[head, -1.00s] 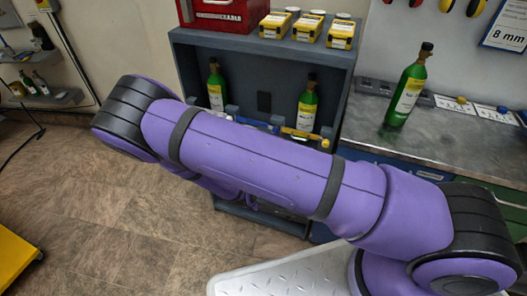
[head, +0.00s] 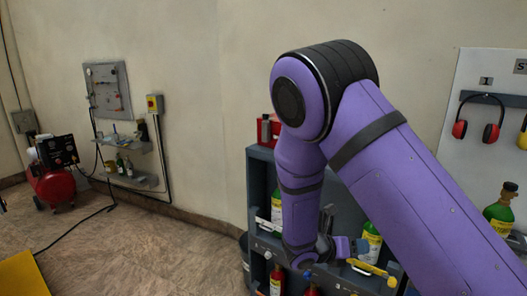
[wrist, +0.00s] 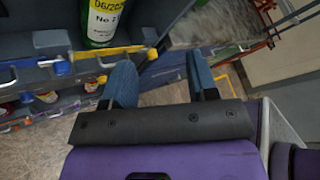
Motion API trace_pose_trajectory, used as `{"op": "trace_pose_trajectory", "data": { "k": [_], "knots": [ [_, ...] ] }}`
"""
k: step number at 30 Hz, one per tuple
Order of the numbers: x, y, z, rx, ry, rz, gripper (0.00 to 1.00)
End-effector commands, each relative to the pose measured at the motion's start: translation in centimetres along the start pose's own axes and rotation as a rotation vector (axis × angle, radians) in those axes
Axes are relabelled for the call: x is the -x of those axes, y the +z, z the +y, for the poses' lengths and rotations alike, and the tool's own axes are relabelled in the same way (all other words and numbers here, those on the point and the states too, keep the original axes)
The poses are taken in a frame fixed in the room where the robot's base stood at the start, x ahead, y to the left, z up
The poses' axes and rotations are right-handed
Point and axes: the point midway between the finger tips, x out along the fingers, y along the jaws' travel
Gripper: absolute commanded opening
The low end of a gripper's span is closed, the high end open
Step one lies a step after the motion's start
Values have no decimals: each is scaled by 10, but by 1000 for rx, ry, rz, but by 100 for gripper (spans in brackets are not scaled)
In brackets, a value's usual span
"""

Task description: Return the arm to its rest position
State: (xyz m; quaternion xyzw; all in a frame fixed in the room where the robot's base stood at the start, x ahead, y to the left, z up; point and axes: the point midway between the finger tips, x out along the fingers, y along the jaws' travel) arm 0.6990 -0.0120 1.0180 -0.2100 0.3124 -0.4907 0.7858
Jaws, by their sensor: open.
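My purple arm fills the right half of the head view, raised and bent at the elbow, with its forearm hanging down in front of the grey shelf rack. My gripper (wrist: 164,82) shows in the wrist view with two blue fingers spread apart and nothing between them. In the head view the gripper end (head: 335,247) is low beside the rack, partly hidden by my own links. A green bottle (wrist: 100,22) with a yellow and white label stands on the rack just beyond the left finger, apart from it.
The grey rack (head: 258,185) holds several bottles, with a yellow latch (head: 372,268) on its front edge. Ear defenders (head: 479,118) hang on the right wall board. A red compressor (head: 55,180) stands far left. The floor (head: 140,245) at left is mostly clear.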

Motion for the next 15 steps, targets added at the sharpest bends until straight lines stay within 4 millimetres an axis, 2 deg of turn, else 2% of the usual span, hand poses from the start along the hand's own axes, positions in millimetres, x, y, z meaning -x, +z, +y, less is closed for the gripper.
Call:
{"op": "trace_pose_trajectory", "data": {
  "k": [3,15],
  "knots": [
    [-2,13,-32,-182,-14,122,53],
    [5,36,-132,-769,-90,492,53]
  ]
}}
